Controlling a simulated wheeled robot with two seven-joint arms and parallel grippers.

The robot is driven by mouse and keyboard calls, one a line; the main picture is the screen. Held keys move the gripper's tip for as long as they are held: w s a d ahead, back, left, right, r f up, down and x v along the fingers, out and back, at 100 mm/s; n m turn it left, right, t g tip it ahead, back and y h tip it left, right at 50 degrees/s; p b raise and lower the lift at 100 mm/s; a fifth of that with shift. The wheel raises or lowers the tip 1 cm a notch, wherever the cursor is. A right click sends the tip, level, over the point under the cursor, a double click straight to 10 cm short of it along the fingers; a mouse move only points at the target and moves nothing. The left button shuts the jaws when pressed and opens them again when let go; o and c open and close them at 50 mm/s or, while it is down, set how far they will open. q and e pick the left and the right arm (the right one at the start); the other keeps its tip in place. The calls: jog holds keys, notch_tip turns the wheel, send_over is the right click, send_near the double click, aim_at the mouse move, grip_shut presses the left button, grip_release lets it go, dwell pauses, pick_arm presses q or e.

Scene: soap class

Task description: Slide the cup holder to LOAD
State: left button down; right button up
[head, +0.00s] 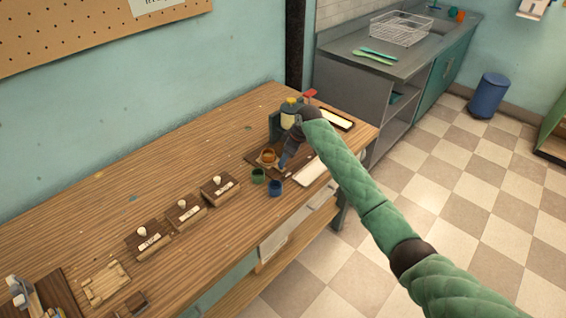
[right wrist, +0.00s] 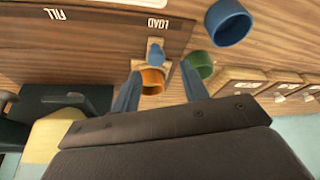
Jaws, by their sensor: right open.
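The dark slide board shows in the right wrist view (right wrist: 85,35), with the words FILL at its left and LOAD at its right. The cup holder (right wrist: 156,52) is a small light piece with a blue knob, close to the LOAD word. An orange cup (right wrist: 152,80) is at the holder; it also shows in the head view (head: 268,157). My right gripper (right wrist: 160,88) is open, its blue fingers on either side of the orange cup with visible gaps. In the head view my right gripper (head: 284,158) is low beside the cup. My left gripper is not in view.
A green cup (head: 258,176) and a blue cup (head: 275,188) stand close by. A green machine with a yellow container (head: 288,112) is behind the board. A white tray (head: 311,171) lies at the right. Several labelled blocks with knobs (head: 184,210) line the table leftward.

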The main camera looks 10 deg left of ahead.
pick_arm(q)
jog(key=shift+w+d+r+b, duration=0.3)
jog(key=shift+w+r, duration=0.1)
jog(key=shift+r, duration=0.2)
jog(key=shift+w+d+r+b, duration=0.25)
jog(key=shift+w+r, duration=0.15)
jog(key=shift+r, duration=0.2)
pick_arm(e)
jog(key=shift+v, duration=1.95)
